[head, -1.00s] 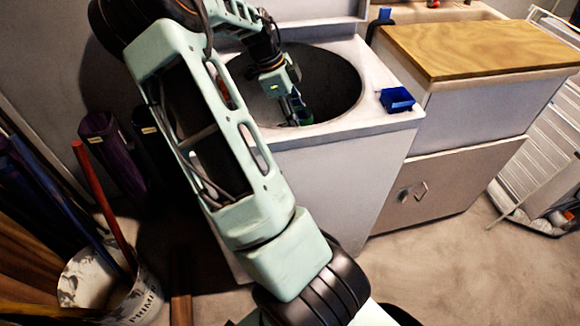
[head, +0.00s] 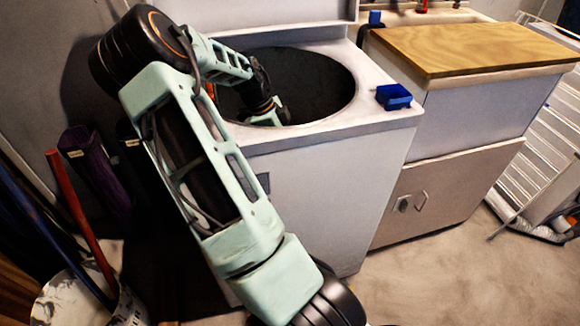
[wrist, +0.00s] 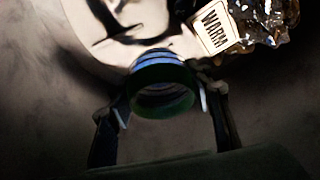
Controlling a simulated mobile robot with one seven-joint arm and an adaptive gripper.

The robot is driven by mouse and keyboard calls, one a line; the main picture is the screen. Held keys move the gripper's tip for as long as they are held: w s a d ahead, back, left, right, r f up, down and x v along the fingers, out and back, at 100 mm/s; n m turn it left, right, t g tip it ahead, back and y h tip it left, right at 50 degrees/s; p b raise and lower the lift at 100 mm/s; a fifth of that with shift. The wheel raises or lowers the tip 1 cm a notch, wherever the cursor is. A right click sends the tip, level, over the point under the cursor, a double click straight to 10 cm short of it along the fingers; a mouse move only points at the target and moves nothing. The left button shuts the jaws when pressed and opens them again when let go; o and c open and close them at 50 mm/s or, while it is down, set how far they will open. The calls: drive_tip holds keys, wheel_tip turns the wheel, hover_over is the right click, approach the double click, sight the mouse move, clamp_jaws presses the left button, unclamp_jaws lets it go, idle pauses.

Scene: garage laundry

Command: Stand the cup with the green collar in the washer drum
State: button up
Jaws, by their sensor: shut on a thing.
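The cup with the green collar (wrist: 163,103) shows in the wrist view, with blue-and-pale bands beyond its dark green ring. My gripper (wrist: 165,110) is shut on it, one finger at each side. In the head view my arm reaches down through the round opening into the dark washer drum (head: 325,85). I cannot tell whether the cup touches the drum floor.
In the wrist view a "WARM"-like label (wrist: 213,28) and a shiny clear lump (wrist: 268,18) lie close beyond the right finger. A wood-topped cabinet (head: 480,48) stands right; tubes and a bucket stand left.

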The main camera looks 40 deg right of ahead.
drive_tip(key=shift+f, duration=1.5)
drive_tip(key=shift+f+b, duration=0.5)
drive_tip(key=shift+f, duration=0.1)
drive_tip(key=o, duration=1)
drive_tip(key=p+v, duration=0.3)
drive_tip(key=v, duration=0.5)
drive_tip(key=shift+d+r, duration=0.1)
drive_tip(key=shift+r, duration=0.3)
